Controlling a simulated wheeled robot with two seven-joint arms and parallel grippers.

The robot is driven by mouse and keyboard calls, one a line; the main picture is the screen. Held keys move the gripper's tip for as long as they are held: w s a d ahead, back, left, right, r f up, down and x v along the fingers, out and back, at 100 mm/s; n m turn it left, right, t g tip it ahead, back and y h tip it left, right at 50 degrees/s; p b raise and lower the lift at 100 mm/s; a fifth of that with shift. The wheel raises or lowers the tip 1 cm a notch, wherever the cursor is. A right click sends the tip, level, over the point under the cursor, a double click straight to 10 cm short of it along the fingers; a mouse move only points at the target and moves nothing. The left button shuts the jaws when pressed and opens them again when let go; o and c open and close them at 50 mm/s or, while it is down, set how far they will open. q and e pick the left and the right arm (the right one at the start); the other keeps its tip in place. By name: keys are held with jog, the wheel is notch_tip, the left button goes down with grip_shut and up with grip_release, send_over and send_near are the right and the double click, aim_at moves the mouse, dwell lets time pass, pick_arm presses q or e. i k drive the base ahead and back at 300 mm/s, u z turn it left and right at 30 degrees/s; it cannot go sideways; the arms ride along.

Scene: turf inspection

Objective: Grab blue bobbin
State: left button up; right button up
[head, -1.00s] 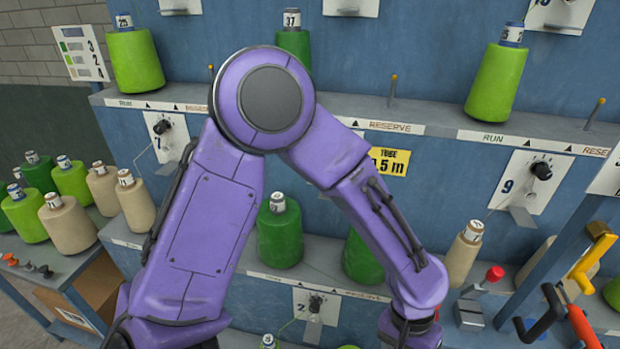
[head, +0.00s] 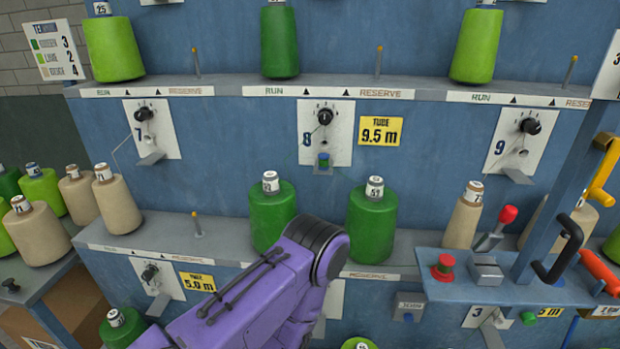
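I see no large blue bobbin; the big ones are green, lime or beige. A small blue-topped piece (head: 324,158), green lower down, sits on the bracket under dial 8 (head: 325,117); I cannot tell if it is a bobbin. One of my purple arms crosses the lower middle of the head view, its bend in front of the middle shelf. It hides part of a dark green bobbin (head: 271,212). Neither gripper shows.
Another dark green bobbin (head: 372,222) and a beige one (head: 464,215) stand on the middle shelf. Several beige and lime bobbins crowd the left side table. A control box (head: 455,285) with a red button and a blue post with coloured handles (head: 597,188) stand at the right.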

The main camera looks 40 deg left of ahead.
aim_at(324, 158)
jog(key=z, duration=1.5)
jog(key=k, duration=0.05)
jog(key=u, duration=2.2)
